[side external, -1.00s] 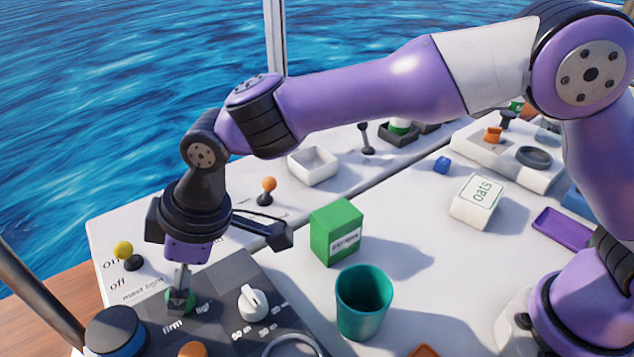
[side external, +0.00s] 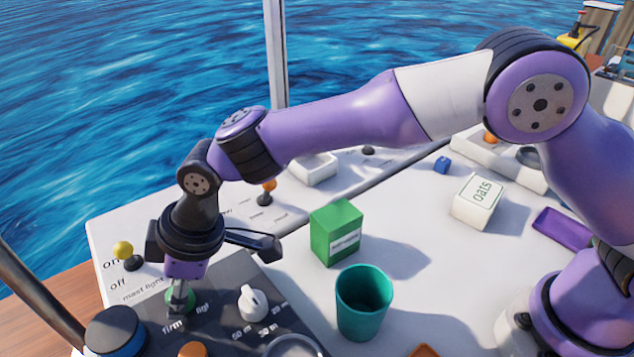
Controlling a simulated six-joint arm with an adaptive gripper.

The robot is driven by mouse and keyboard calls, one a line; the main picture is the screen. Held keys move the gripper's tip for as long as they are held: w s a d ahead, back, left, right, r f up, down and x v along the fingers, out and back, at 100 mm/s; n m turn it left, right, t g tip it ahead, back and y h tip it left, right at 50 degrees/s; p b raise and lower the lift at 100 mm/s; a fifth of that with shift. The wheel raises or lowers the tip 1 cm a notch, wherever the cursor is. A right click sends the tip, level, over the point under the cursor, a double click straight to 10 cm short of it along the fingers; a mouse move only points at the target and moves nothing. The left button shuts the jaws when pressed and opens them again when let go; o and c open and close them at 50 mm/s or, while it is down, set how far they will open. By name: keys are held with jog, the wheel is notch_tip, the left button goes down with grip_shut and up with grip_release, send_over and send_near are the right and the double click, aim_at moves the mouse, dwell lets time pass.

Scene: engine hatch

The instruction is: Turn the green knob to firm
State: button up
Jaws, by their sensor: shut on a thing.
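The green knob (side external: 177,307) sits on the dark control panel (side external: 222,325) at the lower left, with the words "firm" and "light" printed in front of it. My gripper (side external: 180,297) points straight down over it and is shut on the knob. The fingers hide much of the knob, and I cannot make out which word it points at.
A white knob (side external: 253,303) stands right of my gripper. A yellow-tipped lever (side external: 124,250) is at left. A green box (side external: 336,232) and teal cup (side external: 363,302) stand right.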

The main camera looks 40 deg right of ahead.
jog(key=o, duration=1.1)
jog(key=shift+f, duration=0.1)
jog(key=v, duration=1.2)
jog(key=s+d+r+m+t+h, duration=0.1)
jog(key=d+r+m, duration=0.2)
jog(key=d, duration=0.6)
jog(key=s+d+r+m+t+h, duration=0.15)
jog(key=d+m, duration=0.25)
jog(key=d, duration=0.6)
jog(key=s+d+f+m, duration=0.1)
jog(key=s+d+m, duration=0.1)
jog(key=s+d, duration=0.1)
jog(key=s+d+f+m+h, duration=0.1)
jog(key=s+d+m, duration=0.1)
jog(key=d, duration=0.3)
jog(key=s+d+f+m, duration=0.1)
jog(key=s+d+m, duration=0.1)
jog(key=s+d, duration=0.2)
jog(key=shift+f+t+h, duration=0.1)
jog(key=shift+t+h, duration=0.15)
jog(key=shift+t, duration=0.1)
